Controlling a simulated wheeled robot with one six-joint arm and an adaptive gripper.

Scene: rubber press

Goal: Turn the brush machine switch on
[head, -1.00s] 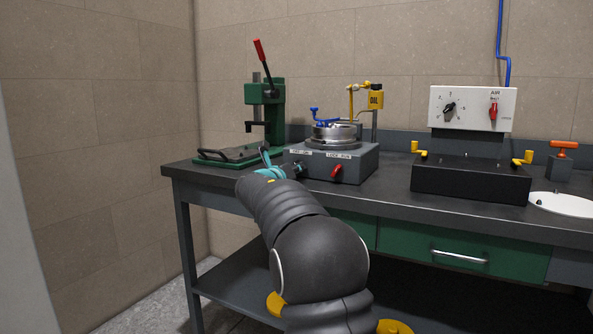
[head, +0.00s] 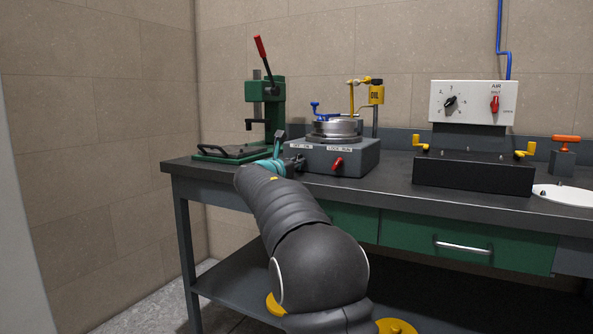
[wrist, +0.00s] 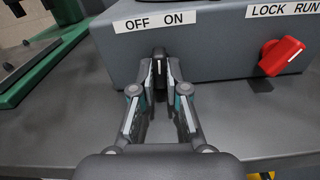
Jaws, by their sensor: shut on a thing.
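The brush machine is a grey box (head: 345,165) with a round metal pan (head: 335,128) on top, standing on the bench. Its black switch knob (wrist: 160,56) sits on the front face below an "OFF ON" label (wrist: 155,22). The knob's white mark stands about upright in the wrist view. My gripper (wrist: 160,78) is shut on the knob, one finger on each side. In the head view my gripper (head: 292,162) is at the left of the box front, and the knob is mostly hidden there.
A red knob (wrist: 281,55) sits under a "LOCK RUN" label to the right. A green press (head: 265,110) with a red-tipped lever stands to the left. A black box (head: 472,176) with yellow handles and a white control panel (head: 473,103) are further right.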

